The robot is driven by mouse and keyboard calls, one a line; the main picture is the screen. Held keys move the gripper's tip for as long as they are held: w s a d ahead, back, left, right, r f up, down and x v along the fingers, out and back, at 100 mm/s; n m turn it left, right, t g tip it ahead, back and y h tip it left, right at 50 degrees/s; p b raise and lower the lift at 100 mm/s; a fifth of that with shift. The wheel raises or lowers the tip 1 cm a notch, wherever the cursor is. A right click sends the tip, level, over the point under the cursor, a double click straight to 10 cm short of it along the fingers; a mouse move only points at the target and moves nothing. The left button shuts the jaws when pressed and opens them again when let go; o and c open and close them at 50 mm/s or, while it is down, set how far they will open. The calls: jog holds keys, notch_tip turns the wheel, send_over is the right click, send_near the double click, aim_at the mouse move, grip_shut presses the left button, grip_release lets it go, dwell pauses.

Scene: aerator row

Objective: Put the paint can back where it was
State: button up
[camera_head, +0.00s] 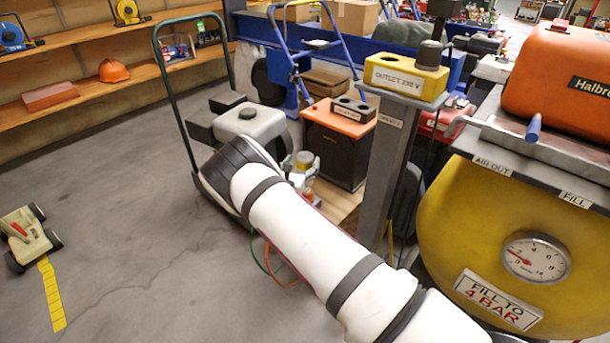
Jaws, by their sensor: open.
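I cannot make out the paint can for certain. A small can-like thing with a pale grey top and a yellowish side (303,162) shows just past my arm, beside the orange-topped dark cabinet (338,140). It is too small and too covered to tell whether it is the paint can, or what it stands on. My white arm with dark bands crosses the middle of the view from the lower right to a dark joint.
A yellow tank with a gauge (500,240) stands close on the right. A grey post with a yellow block on top (390,150) rises beside my arm. Wooden shelves (90,95) line the left; grey floor there is mostly clear.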

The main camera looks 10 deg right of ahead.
jog(key=b+x, duration=0.1)
jog(key=x, duration=0.2)
jog(key=shift+w+d, duration=0.2)
grip_shut()
jog(key=shift+r, duration=0.1)
